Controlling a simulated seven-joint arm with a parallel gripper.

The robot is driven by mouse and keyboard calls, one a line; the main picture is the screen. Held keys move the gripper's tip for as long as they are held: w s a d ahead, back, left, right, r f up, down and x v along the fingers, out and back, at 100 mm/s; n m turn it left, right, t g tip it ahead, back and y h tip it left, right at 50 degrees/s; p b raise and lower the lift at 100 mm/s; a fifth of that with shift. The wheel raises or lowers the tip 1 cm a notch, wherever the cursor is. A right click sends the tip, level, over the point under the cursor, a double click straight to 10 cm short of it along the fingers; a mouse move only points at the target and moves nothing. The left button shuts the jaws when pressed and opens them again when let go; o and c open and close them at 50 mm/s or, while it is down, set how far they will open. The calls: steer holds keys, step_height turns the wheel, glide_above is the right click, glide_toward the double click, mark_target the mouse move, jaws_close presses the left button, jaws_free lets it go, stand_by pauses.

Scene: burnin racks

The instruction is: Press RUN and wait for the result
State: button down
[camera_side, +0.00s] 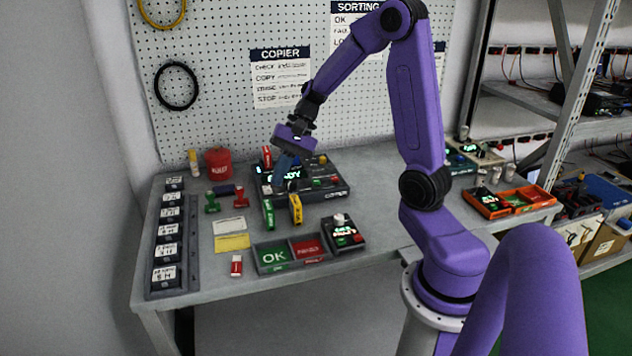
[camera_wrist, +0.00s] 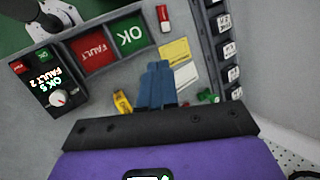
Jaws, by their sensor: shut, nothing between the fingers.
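The black copier box (camera_side: 328,191) stands on the bench under the COPIER sign. Its lit display (camera_side: 292,174) ends in "DY"; the rest is hidden behind my gripper. Coloured buttons show on its top right, but I cannot read which is RUN. My gripper (camera_side: 281,178) is shut and empty, pointing down over the copier's left part; I cannot tell whether it touches. In the wrist view its blue fingers (camera_wrist: 157,72) are together, and the copier is not clearly seen there. A green stick (camera_side: 268,212) and a yellow stick (camera_side: 295,208) stand at the copier's front.
A tray with OK and FAULT bins (camera_side: 273,257) lies in front, beside a small counter box (camera_side: 343,236), whose display reads "OK 5 FAULT 2" in the wrist view (camera_wrist: 50,88). A labelled rack (camera_side: 164,286) lines the left edge. Loose sticks and cards (camera_side: 232,242) lie between.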

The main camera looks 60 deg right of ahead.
steer(key=w+d+m+t, duration=0.3)
steer(key=d+m, duration=0.3)
steer(key=d, duration=0.6)
steer(key=m+t+h, duration=0.2)
steer(key=m+t, duration=0.1)
steer(key=m, duration=0.2)
glide_above(319, 181)
steer(key=shift+d+f, duration=0.15)
steer(key=shift+f, duration=0.6)
steer(key=shift+f, duration=0.1)
steer(key=shift+f, duration=4.35)
steer(key=shift+f, duration=0.1)
steer(key=shift+f, duration=0.3)
steer(key=shift+f, duration=0.45)
steer(key=shift+r, duration=0.9)
